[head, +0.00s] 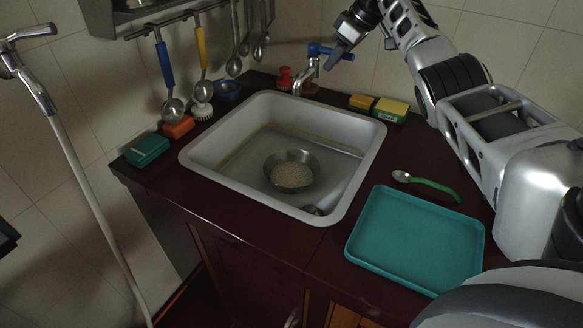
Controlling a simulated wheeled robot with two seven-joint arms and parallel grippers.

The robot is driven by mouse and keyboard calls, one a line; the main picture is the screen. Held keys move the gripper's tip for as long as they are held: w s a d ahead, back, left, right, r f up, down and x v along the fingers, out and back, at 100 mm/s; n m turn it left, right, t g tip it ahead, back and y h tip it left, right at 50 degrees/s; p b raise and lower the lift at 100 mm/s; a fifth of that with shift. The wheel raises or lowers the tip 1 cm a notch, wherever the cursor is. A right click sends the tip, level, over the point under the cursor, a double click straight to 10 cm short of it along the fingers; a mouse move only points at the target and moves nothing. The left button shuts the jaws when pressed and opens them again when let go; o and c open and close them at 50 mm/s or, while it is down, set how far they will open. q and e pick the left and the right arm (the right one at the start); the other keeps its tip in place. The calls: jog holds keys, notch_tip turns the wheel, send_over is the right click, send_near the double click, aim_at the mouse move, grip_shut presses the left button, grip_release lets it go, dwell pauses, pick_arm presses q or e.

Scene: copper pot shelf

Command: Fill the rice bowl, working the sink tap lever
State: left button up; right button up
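A metal bowl (276,163) with pale rice (291,176) in it stands upright on the floor of the white-rimmed sink (225,128). The chrome tap (309,70) rises behind the sink's far rim, its spout above the sink. No water stream is visible. The tap's blue lever (319,49) sticks out to the right. My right gripper (336,58) is at the lever, pointing down in front of it. Its dark fingers overlap the lever, so I cannot tell whether they touch it or how far apart they are. My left gripper cannot be made out.
A teal tray (415,240) and a green-handled spoon (427,184) lie on the counter to the right. Sponges (390,110) sit behind the sink's right corner. Ladles (173,108) hang at the left. A hose with a chrome spray head (30,75) stands farther left.

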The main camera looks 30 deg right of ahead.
jog(key=shift+s+a+b, duration=0.35)
jog(key=shift+a, duration=0.35)
jog(key=shift+s+a, duration=0.1)
jog(key=shift+a, duration=0.05)
dwell(5.7)
